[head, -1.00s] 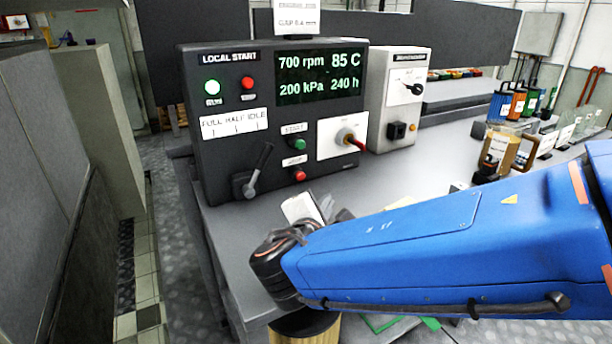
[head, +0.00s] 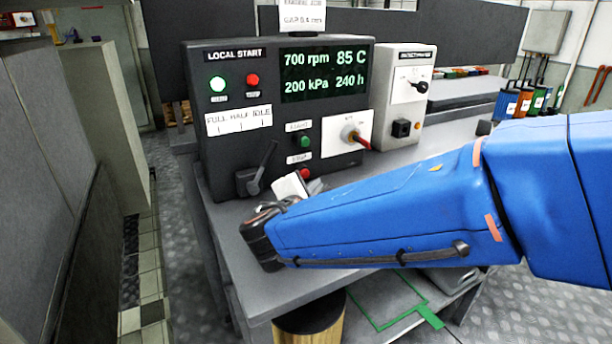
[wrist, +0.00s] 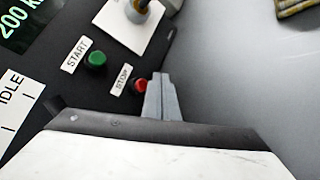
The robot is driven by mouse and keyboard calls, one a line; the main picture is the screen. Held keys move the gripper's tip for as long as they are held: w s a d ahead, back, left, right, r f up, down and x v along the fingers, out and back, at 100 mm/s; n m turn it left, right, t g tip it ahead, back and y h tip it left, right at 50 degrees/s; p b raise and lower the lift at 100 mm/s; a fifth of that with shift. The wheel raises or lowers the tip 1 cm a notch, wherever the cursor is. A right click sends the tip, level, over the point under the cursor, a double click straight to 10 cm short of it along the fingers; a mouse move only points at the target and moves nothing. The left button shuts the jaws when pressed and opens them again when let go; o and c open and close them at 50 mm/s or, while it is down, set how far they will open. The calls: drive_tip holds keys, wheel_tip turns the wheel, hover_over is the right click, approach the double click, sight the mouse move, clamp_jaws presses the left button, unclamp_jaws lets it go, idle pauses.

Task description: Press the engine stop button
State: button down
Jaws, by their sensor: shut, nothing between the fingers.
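The engine stop button (head: 305,173) is a small red button low on the black local start panel (head: 225,165), beneath the green start button (head: 305,142). In the wrist view the stop button (wrist: 140,85) sits beside its STOP label (wrist: 122,79). My gripper (wrist: 160,76) is shut and empty, its grey fingertips just right of the button in that view. In the head view my gripper (head: 316,185) is just below and right of the button, partly hiding its lower edge. I cannot tell whether the fingertips touch the panel or button.
A black throttle lever (head: 262,166) stands left of the stop button. A red-handled rotary switch (head: 352,134) is up to the right. The display (head: 323,74) reads 700 rpm. A grey bench (head: 228,235) lies beneath the panel.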

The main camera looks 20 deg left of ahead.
drive_tip(key=shift+w+a, duration=0.7)
drive_tip(key=shift+a, duration=0.1)
idle(1.6)
drive_tip(key=shift+w+a, duration=0.3)
drive_tip(key=shift+a, duration=0.05)
drive_tip(key=shift+w+a, duration=0.3)
drive_tip(key=shift+a, duration=0.1)
idle(1.1)
idle(0.3)
drive_tip(key=shift+s+d, duration=0.65)
drive_tip(key=shift+d, duration=0.1)
drive_tip(key=shift+s+d, duration=1.6)
drive_tip(key=shift+d, duration=0.3)
